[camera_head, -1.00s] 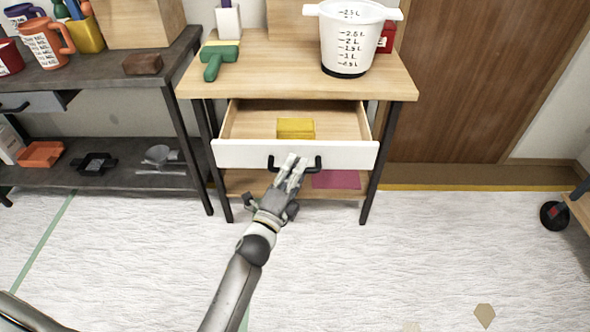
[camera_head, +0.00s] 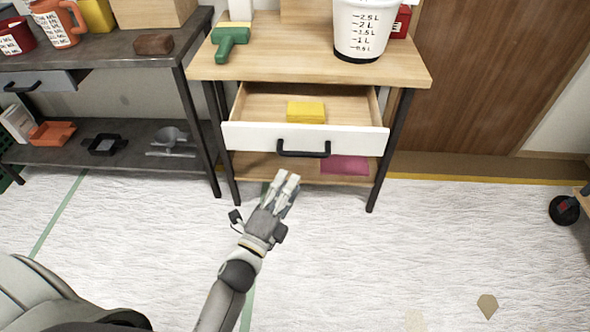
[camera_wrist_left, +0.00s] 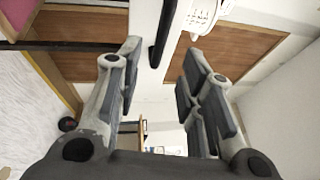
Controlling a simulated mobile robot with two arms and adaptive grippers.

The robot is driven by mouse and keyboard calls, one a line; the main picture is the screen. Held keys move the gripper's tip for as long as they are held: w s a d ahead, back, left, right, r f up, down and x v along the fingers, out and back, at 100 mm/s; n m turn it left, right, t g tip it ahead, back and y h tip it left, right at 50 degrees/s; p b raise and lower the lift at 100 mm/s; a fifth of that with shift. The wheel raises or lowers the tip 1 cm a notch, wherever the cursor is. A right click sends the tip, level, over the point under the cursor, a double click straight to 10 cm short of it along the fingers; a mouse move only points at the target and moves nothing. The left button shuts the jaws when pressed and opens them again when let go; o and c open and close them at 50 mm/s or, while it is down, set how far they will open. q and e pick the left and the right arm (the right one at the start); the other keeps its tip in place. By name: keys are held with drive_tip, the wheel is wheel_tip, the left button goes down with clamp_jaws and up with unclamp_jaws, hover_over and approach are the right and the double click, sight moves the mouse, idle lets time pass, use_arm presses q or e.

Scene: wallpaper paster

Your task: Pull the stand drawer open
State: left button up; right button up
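The stand drawer stands pulled out under the wooden top; its white front (camera_head: 255,138) is clear of the frame and its inside shows. A yellow block (camera_head: 306,112) lies in it. The black handle (camera_head: 303,154) is on the front and nothing holds it. My left gripper (camera_head: 283,183) is below the handle in the head view, apart from it. The left wrist view shows its two fingers (camera_wrist_left: 160,82) spread with nothing between them, and the black handle (camera_wrist_left: 162,32) beyond their tips. My right gripper is not in view.
The stand's top (camera_head: 290,60) holds a green-handled tool (camera_head: 230,43) and a white measuring bucket (camera_head: 363,28). A pink item (camera_head: 344,165) lies on the lower shelf. A dark workbench (camera_head: 100,75) stands at left. The floor before the stand is clear.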

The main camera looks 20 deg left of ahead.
use_arm(q)
drive_tip(key=shift+v, duration=1.05)
